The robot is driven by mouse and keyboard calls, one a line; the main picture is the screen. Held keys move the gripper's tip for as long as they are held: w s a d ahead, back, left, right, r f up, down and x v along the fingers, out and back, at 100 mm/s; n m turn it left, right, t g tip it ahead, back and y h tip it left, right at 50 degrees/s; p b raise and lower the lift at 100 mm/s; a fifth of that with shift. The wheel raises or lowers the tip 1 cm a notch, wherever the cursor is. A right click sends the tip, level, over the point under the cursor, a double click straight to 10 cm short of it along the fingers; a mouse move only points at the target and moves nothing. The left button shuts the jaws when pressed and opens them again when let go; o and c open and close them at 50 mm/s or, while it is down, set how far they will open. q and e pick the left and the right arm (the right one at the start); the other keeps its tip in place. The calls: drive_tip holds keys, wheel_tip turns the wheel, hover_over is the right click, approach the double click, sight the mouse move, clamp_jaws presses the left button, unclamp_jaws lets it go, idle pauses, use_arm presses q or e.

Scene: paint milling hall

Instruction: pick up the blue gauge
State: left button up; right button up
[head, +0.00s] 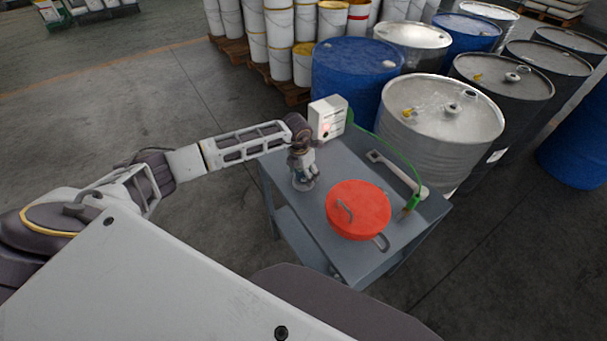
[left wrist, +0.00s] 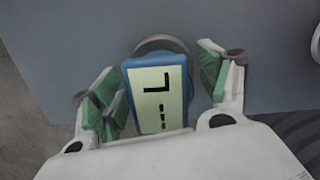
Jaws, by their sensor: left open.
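The blue gauge (left wrist: 158,92) has a pale yellow-green display with dark marks. In the left wrist view it sits between the two fingers of my left gripper (left wrist: 160,88), with a visible gap on the right and a smaller one on the left. A round grey part shows behind its far end. In the head view my left gripper (head: 304,180) points down over the left part of the grey cart top (head: 335,268). It is open and hides most of the gauge there. My right gripper is not in view.
A red round lid with a handle (head: 358,210) lies on the cart, right of my left gripper. A white box (head: 328,118) stands at the cart's back edge. A green-tipped probe (head: 412,203) with a green cable lies at the right. Drums (head: 440,120) stand close behind.

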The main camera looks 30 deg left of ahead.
use_arm(q)
drive_tip(key=c, duration=1.3)
drive_tip(key=shift+r, duration=0.2)
drive_tip(key=shift+r, duration=0.6)
wheel_tip(320, 180, up, 8)
drive_tip(key=shift+r+b, duration=0.25)
drive_tip(key=shift+b, duration=0.55)
drive_tip(key=shift+r, duration=0.1)
